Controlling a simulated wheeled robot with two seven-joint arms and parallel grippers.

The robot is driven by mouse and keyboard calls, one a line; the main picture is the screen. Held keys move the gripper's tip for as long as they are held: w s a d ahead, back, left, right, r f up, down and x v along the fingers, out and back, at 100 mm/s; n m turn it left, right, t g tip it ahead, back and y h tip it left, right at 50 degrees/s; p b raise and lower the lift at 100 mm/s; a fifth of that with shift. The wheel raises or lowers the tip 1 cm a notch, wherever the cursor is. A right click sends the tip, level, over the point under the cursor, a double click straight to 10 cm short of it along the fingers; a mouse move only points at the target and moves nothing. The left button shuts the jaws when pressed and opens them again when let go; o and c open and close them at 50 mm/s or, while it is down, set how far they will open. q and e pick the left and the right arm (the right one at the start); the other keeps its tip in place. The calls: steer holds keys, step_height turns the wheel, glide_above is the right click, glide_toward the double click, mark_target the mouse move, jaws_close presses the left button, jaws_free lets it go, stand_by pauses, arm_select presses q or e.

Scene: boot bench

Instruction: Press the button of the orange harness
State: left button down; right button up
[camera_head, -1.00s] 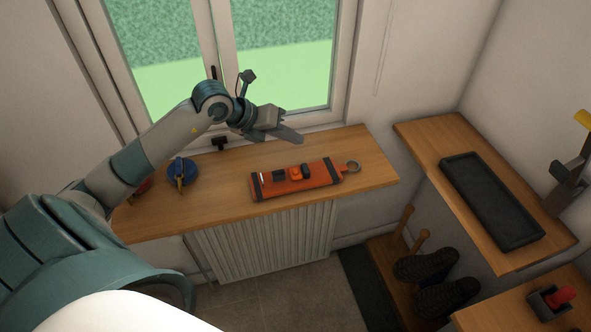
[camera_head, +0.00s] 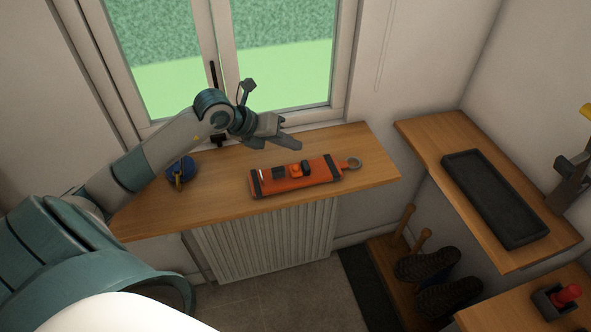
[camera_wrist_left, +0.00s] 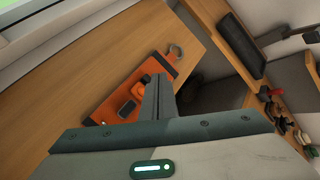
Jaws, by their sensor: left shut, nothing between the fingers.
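The orange harness (camera_head: 318,178) lies flat on the wooden sill under the window. It has dark bands, a metal ring at its right end, and a small raised orange button (camera_head: 295,170) beside a dark piece. In the left wrist view the harness (camera_wrist_left: 163,69) lies beyond the fingers, with the orange button (camera_wrist_left: 138,88) just left of them. My left gripper (camera_head: 298,146) is shut and empty, above the back of the sill and behind the harness, apart from it. Its fingers also show in the wrist view (camera_wrist_left: 158,80). My right gripper is not in view.
A blue round item (camera_head: 181,172) sits on the sill at left, near my arm. A window handle (camera_head: 213,75) is behind. A bench with a dark tray (camera_head: 492,197) stands at right, and boots (camera_head: 425,265) hang below. A red-topped item (camera_head: 562,296) is at lower right.

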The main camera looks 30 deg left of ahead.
arm_select(q)
step_height(320, 180, down, 4)
steer(key=shift+r+b, duration=0.2)
steer(key=shift+b, duration=0.75)
steer(key=shift+f+b, duration=0.6)
steer(key=shift+f, duration=0.1)
steer(key=shift+f, duration=0.1)
stand_by(0.7)
steer(key=shift+f+b, duration=0.35)
steer(key=shift+b, duration=0.05)
steer(key=shift+f+b, duration=0.4)
stand_by(0.7)
steer(key=shift+r, duration=0.1)
stand_by(0.3)
steer(key=shift+r+p, duration=0.5)
steer(key=shift+r, duration=0.3)
steer(key=shift+r, duration=0.1)
steer(key=shift+r+p, duration=1.45)
steer(key=shift+r, duration=0.95)
